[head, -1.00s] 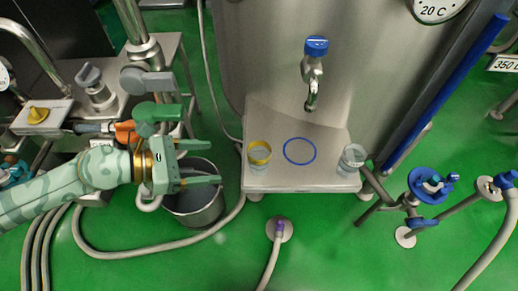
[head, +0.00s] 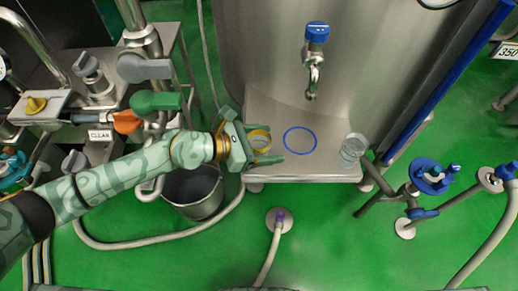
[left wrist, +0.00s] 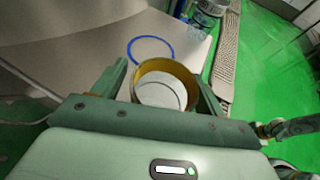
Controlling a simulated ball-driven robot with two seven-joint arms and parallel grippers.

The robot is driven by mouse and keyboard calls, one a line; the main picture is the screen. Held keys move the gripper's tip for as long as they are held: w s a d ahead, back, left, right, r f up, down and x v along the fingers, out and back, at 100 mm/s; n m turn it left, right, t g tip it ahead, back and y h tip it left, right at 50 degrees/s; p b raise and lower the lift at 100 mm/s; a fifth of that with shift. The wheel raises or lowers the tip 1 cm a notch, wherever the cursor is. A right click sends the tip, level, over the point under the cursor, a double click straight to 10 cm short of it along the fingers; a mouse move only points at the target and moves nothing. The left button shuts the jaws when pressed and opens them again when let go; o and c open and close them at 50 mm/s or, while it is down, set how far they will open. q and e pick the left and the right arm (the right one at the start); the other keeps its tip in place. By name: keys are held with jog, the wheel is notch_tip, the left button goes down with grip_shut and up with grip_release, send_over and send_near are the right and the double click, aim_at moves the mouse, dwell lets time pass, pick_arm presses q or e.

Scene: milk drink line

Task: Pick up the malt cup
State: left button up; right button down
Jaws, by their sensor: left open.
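My left gripper (head: 272,143) is open around this cup, with one finger on each side. In the left wrist view the yellow-rimmed cup (left wrist: 166,72) sits between the open fingers, its lower part hidden by the gripper body. Whether the fingers touch it I cannot tell. A second clear cup (head: 353,149) stands at the shelf's right end. My right gripper is not in view.
A blue ring (head: 300,140) marks the shelf between the cups, below a blue-topped tap (head: 315,62). A steel bucket (head: 196,190) stands on the floor under my left arm. Valves with coloured handles are at the left; a blue valve (head: 430,178) is at the right.

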pick_arm(q)
jog(key=shift+r, duration=0.1)
jog(key=c, duration=1.1)
